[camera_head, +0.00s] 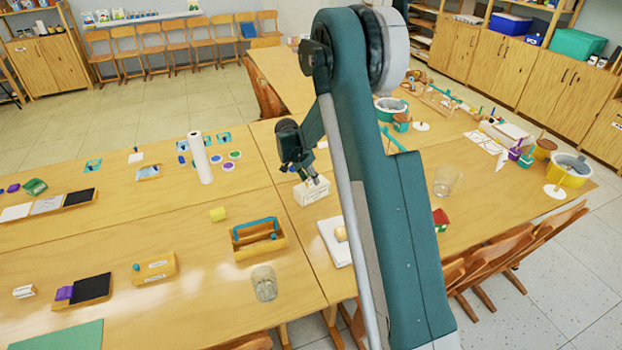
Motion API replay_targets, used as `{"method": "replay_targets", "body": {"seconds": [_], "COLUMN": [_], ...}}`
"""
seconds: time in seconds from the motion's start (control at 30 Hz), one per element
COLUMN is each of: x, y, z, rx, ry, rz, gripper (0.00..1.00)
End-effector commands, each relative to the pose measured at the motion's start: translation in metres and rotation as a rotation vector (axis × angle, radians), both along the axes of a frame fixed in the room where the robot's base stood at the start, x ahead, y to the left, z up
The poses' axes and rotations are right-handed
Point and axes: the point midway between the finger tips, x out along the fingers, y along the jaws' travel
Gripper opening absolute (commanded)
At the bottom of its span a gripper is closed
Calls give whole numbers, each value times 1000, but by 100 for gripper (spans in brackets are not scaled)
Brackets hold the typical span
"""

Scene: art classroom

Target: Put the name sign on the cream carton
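My gripper (309,181) points down at the centre of the long tables, right above a small off-white box (312,196). Its fingers are small and partly merge with the box's top edge, so I cannot tell whether they touch it or hold anything. The off-white box may be the cream carton; another pale box (508,133) lies at the far right of the table. A small white folded card (24,291), which may be the name sign, stands at the front left. Its writing is too small to read.
A paper roll (200,158) stands upright behind the gripper on the left. A white board (331,240) lies beside my arm, which hides part of the table.

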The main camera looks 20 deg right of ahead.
Motion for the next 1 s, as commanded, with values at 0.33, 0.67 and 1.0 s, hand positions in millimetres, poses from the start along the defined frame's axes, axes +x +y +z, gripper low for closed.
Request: {"method": "replay_targets", "body": {"seconds": [0.33,0.67,1.0], "x": [-7,-14,-17], "y": [16,33,41], "z": [40,86,107], "rx": [0,0,0], "ry": [0,0,0], "rz": [1,1,0], "gripper": [29,29,29]}}
